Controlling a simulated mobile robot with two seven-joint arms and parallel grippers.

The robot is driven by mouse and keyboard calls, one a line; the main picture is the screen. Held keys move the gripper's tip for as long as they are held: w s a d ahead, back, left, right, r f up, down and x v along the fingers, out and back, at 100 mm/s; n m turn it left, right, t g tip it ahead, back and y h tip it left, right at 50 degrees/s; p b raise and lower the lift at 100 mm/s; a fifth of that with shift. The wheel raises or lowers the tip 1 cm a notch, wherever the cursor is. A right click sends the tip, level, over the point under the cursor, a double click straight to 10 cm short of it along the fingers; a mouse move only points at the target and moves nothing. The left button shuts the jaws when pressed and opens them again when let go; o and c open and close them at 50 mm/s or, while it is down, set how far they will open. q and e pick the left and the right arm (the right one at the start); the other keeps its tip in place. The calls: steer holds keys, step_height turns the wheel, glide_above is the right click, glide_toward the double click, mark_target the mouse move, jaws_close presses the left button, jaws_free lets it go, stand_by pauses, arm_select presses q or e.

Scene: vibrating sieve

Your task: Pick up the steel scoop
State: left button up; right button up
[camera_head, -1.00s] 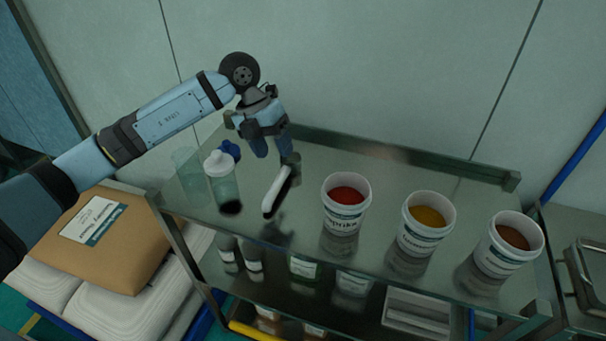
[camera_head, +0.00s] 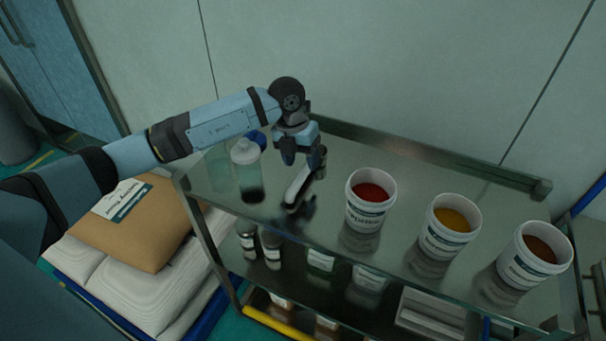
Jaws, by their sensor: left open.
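The steel scoop (camera_head: 298,186) lies on the steel table top (camera_head: 330,210), left of the tubs. It looks like a long pale shape with a dark side, slanting from upper right to lower left. My left gripper (camera_head: 300,161) points down over the scoop's far end. Its two fingers are apart, with the far end of the scoop close by or between them; I cannot tell whether they touch it. The fingers partly hide that end. My right gripper is not in view.
Tubs of red (camera_head: 371,200), yellow (camera_head: 449,226) and brown (camera_head: 534,256) powder stand to the right. A raised rail (camera_head: 430,152) runs along the back edge.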

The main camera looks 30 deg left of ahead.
mark_target(304, 169)
arm_select(q)
steer(key=f, duration=0.3)
steer(key=shift+d+f, duration=0.25)
steer(key=shift+d, duration=0.1)
jaws_close()
steer(key=shift+r, duration=0.1)
